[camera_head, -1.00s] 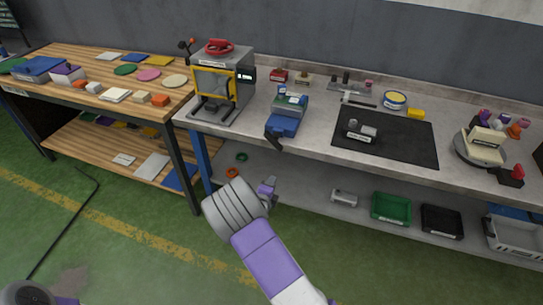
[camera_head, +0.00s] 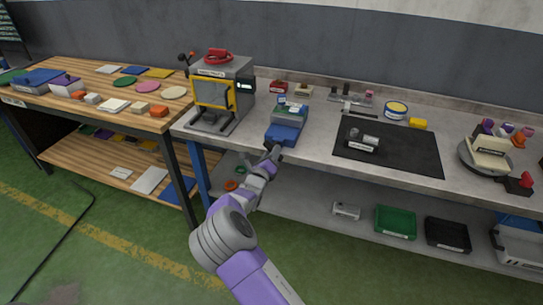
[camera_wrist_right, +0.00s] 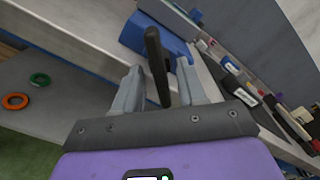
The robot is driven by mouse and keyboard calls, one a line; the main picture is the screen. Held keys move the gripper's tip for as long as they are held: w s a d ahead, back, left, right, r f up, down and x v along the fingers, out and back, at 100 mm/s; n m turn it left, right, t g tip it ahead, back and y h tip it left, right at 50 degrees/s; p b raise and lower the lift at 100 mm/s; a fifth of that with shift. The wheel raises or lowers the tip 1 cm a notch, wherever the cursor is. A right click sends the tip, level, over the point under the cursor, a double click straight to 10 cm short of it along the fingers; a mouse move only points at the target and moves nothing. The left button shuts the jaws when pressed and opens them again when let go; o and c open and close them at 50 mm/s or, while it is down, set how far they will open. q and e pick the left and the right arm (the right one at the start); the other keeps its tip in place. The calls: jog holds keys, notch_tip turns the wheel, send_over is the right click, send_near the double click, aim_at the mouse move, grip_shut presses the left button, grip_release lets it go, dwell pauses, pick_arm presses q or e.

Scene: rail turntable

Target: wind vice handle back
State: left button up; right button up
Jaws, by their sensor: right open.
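The blue vice (camera_head: 285,133) sits at the front edge of the grey workbench, and its blue body also shows at the top of the right wrist view (camera_wrist_right: 157,38). Its black handle (camera_wrist_right: 156,62) sticks out from the front over the bench edge. My right gripper (camera_head: 271,157) is at the handle, just in front of the bench edge. In the right wrist view the two fingers (camera_wrist_right: 159,72) stand apart, with the handle between them and visible gaps on both sides. In the head view the gripper hides most of the handle. My left gripper is not in view.
A grey machine with a yellow frame (camera_head: 212,93) stands left of the vice. A black mat (camera_head: 410,150) with a small metal part lies to the right. The lower shelf holds green (camera_head: 396,222) and black bins (camera_head: 447,234). The floor in front is clear.

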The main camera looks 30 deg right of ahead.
jog(key=shift+d, duration=0.1)
grip_shut()
dwell(0.4)
